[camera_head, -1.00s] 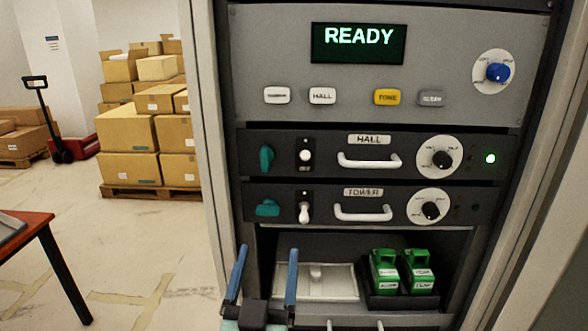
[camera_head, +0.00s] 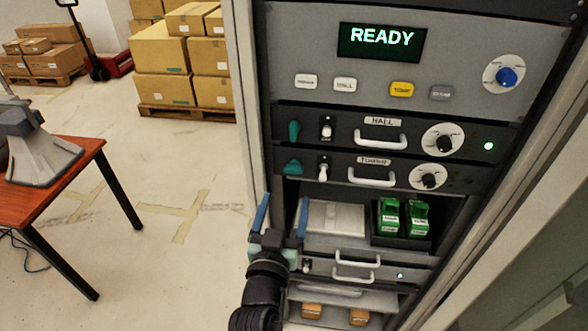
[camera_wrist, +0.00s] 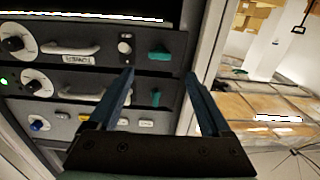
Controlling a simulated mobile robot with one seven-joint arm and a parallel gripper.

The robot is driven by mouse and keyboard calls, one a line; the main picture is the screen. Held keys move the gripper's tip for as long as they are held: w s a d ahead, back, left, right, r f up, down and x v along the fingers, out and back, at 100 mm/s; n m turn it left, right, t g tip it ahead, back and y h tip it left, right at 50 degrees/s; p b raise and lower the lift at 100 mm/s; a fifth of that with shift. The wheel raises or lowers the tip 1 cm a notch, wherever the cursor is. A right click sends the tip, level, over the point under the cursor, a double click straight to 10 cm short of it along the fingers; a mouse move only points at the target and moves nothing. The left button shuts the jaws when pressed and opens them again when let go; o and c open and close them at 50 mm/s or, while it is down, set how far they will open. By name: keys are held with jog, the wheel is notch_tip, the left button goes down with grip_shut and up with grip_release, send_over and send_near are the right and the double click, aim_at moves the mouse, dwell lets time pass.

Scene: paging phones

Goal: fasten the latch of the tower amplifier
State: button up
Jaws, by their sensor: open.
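The tower amplifier (camera_head: 335,173) is a dark panel in the rack, with a white handle, a dial and a white toggle. Its teal latch (camera_head: 293,166) at the left end lies sideways, unlike the upright hall latch (camera_head: 294,132) above. My gripper (camera_head: 284,199) is open and empty, its blue fingers pointing up below the tower latch in the head view. The wrist view is upside down; there the tower latch (camera_wrist: 158,55) shows just beyond and between the fingertips of my gripper (camera_wrist: 159,74). I see no contact with it.
The hall amplifier (camera_head: 350,134) has a lit green lamp. Below the tower amplifier, an open bay holds green packs (camera_head: 403,218) and a pale lidded box (camera_head: 336,218). A red-brown table (camera_head: 85,160) stands left. Stacked cartons (camera_head: 180,60) are behind. Floor between is clear.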

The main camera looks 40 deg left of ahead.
aim_at(293, 172)
jog(key=x, duration=0.9)
jog(key=shift+w, duration=0.25)
jog(key=shift+c, duration=0.3)
grip_shut()
